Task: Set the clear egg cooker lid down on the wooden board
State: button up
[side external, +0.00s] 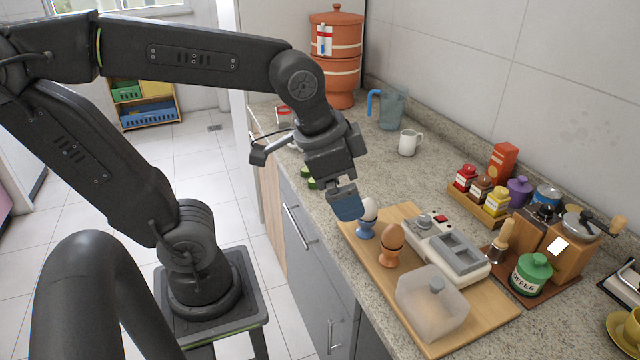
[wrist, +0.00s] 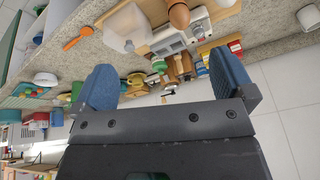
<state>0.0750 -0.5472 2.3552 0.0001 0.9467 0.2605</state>
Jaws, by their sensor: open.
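The clear egg cooker lid (side external: 418,306) is a frosted box with a grey knob. It rests on the near part of the wooden board (side external: 490,322), beside the white egg cooker base (side external: 447,247). In the wrist view the lid (wrist: 122,32) shows at the top left, apart from my fingers. My gripper (side external: 347,205) is above the counter's front edge near the far end of the board, away from the lid. Its blue fingers are spread and empty in the wrist view (wrist: 165,80).
A white egg in a blue cup (side external: 367,218) and a brown egg in an orange cup (side external: 391,244) stand on the board between my gripper and the lid. Jars, a coffee grinder (side external: 570,245) and a green-lidded jar (side external: 533,273) stand along the right. A white mug (side external: 409,143) stands farther back.

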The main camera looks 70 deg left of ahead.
jog(key=s+n, duration=0.1)
jog(key=s+a+n, duration=0.1)
jog(key=s+f+n+t, duration=0.1)
jog(key=shift+s+a+n, duration=0.15)
jog(key=shift+a+n, duration=0.25)
